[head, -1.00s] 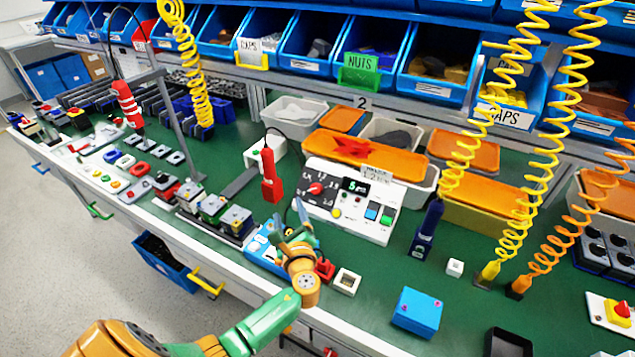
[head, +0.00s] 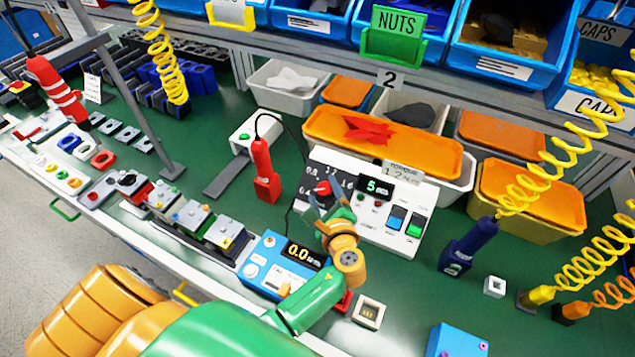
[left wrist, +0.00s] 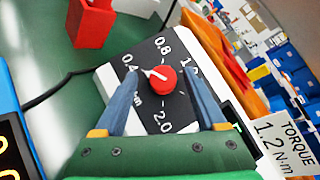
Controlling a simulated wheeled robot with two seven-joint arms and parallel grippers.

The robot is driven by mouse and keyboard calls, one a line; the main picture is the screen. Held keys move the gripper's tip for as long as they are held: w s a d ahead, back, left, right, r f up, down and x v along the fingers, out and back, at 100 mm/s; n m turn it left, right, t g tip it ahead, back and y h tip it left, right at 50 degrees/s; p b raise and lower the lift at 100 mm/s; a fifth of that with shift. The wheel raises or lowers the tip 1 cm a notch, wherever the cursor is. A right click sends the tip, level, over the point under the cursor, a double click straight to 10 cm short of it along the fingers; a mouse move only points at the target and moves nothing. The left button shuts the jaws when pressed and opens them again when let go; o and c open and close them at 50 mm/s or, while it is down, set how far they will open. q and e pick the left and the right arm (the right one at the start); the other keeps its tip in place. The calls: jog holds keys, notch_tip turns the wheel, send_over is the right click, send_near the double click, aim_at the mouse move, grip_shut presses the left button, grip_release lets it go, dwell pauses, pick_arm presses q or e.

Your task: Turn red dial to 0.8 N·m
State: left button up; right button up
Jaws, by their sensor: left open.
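The red dial (head: 323,188) is on the dark scale plate of the white control box (head: 385,235). In the left wrist view the red dial (left wrist: 164,80) shows its white pointer turned left, roughly towards the 0.4 mark; the 0.8 mark (left wrist: 163,46) is above it. My left gripper (head: 326,203) is open over the dial plate. In the left wrist view its two fingers (left wrist: 160,73) stand on either side of the dial with visible gaps; I cannot tell their height above the plate. My right gripper is not in view.
A torque sign (head: 404,172) reading 1.2 stands behind the box. A blue device (head: 283,262) showing 0.0 is at the front left. Orange-lidded bins (head: 440,153) stand behind.

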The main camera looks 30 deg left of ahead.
pick_arm(q)
jog(key=shift+s+d+r, duration=0.1)
jog(key=shift+s+d, duration=0.1)
jog(key=shift+d, duration=0.15)
jog(key=shift+c, duration=0.2)
jog(key=shift+d, duration=0.1)
jog(key=c, duration=0.4)
grip_shut()
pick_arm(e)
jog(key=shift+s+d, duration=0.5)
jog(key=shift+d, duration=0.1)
pick_arm(q)
jog(key=shift+m, duration=0.3)
